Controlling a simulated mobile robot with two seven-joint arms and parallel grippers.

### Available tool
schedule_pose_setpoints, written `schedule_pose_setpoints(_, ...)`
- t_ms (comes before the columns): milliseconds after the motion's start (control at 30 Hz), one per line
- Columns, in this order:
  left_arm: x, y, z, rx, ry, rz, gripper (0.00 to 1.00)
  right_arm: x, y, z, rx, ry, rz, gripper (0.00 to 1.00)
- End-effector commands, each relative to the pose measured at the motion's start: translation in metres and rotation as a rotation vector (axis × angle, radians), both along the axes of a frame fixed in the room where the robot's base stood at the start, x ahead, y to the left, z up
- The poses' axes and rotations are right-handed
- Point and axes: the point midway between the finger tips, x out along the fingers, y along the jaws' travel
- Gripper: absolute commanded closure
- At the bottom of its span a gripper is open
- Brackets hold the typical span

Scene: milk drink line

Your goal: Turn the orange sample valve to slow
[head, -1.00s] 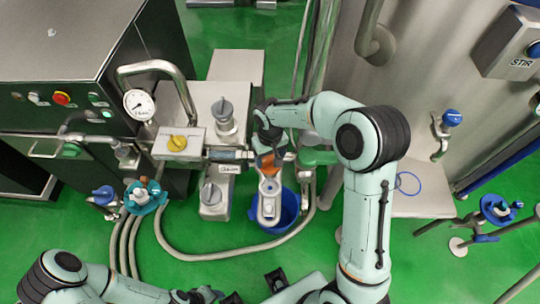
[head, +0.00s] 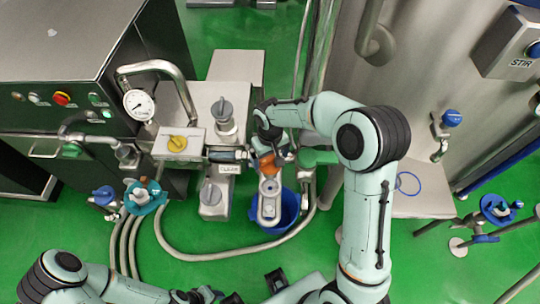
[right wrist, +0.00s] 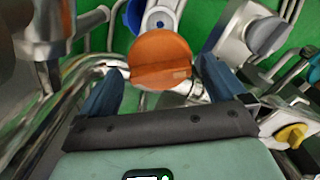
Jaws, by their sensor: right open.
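The orange sample valve (head: 267,162) shows in the head view below my right gripper, above a grey fitting and a blue bucket (head: 287,212). In the right wrist view its round orange handle (right wrist: 160,58) lies between and just beyond the two blue fingertips. My right gripper (right wrist: 157,88) is open, with a finger on each side of the handle; I cannot tell whether either touches it. In the head view the right gripper (head: 268,150) partly hides the valve. My left arm enters at the bottom left, and its gripper (head: 205,296) is at the lower edge, partly cut off.
A yellow knob (head: 177,143) on a box and grey knobs (head: 222,108) stand left of the valve. A pressure gauge (head: 139,104) and steel pipe are farther left. A large steel tank (head: 420,100) stands at the right. Hoses cross the green floor.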

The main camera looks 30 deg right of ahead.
Motion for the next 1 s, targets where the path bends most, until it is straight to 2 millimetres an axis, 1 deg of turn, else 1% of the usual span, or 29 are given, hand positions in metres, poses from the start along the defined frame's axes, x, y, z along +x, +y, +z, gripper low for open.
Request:
schedule_pose_setpoints(67,0.0,0.0,0.001,0.0,0.0,0.0,0.57,0.001,0.0,0.006,0.0,-0.003,0.0,0.02)
schedule_pose_setpoints(167,0.001,0.0,0.002,0.0,-0.001,0.0,0.57,0.001,0.0,0.021,0.001,-0.005,0.0,0.02)
schedule_pose_setpoints(400,0.004,0.0,0.007,0.0,-0.005,-0.001,0.57,0.002,0.0,0.076,0.001,-0.008,0.0,0.02)
schedule_pose_setpoints(500,0.006,0.0,0.01,0.0,-0.007,0.0,0.57,0.002,0.0,0.097,0.002,-0.008,0.0,0.02)
schedule_pose_setpoints(600,0.007,0.0,0.012,0.0,-0.008,0.0,0.57,0.001,0.0,0.114,0.001,-0.005,0.001,0.02)
schedule_pose_setpoints(700,0.008,0.0,0.013,0.0,-0.009,0.0,0.57,0.001,0.0,0.126,0.0,-0.004,0.001,0.02)
schedule_pose_setpoints(800,0.008,0.0,0.014,0.0,-0.009,0.0,0.57,0.001,0.0,0.132,0.0,-0.003,0.001,0.02)
schedule_pose_setpoints(1000,0.008,0.0,0.014,0.0,-0.009,0.0,0.57,0.0,0.0,0.134,0.0,-0.001,0.001,0.02)
